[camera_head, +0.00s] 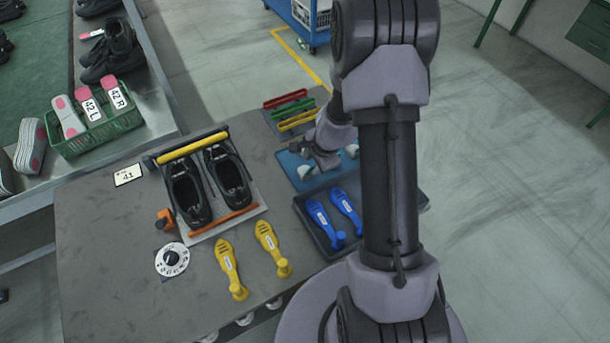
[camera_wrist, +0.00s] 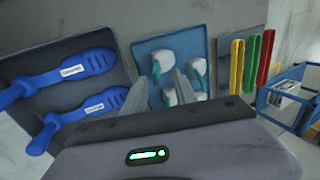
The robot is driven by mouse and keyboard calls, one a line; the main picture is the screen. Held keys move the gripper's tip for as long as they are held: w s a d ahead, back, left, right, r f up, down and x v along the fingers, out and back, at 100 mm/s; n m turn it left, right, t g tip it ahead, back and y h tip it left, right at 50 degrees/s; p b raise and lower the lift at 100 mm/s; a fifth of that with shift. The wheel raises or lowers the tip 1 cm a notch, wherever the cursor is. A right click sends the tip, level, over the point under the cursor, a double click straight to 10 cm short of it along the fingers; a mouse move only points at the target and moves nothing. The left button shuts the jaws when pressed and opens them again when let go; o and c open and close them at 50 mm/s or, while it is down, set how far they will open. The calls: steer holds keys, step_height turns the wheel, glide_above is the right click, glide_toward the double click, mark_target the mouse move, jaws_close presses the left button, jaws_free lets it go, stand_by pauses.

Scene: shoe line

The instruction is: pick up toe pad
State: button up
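The toe pads are small white pieces with teal parts on a blue mat. In the wrist view one toe pad (camera_wrist: 163,63) lies beyond my fingertips, another (camera_wrist: 197,72) lies to the right, and white pads show partly behind the right finger. The blue mat (camera_wrist: 183,48) also shows in the head view (camera_head: 288,160), with one pad (camera_head: 306,171) at its left and another (camera_head: 352,150) beside my arm. My gripper (camera_wrist: 161,76) is open over the mat, its two fingers apart with nothing held between them. In the head view my gripper (camera_head: 322,160) is partly hidden by my arm.
A dark tray with blue shoe-shaped tools (camera_head: 326,222) lies beside the mat. Red, green and yellow strips (camera_head: 291,104) lie at its other side. Black shoes (camera_head: 188,194) stand in a fixture, with yellow tools (camera_head: 231,268) in front. A blue cart (camera_head: 300,22) stands on the floor behind.

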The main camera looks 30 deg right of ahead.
mark_target(313, 167)
steer(key=x, duration=0.1)
steer(key=b+x, duration=0.1)
steer(key=x, duration=0.2)
steer(key=shift+s+f+b, duration=0.1)
steer(key=shift+s+b, duration=0.25)
steer(key=shift+b, duration=0.05)
steer(key=shift+w+f, duration=0.2)
steer(key=shift+f, duration=0.05)
steer(key=shift+r, duration=0.1)
jaws_close()
stand_by(0.5)
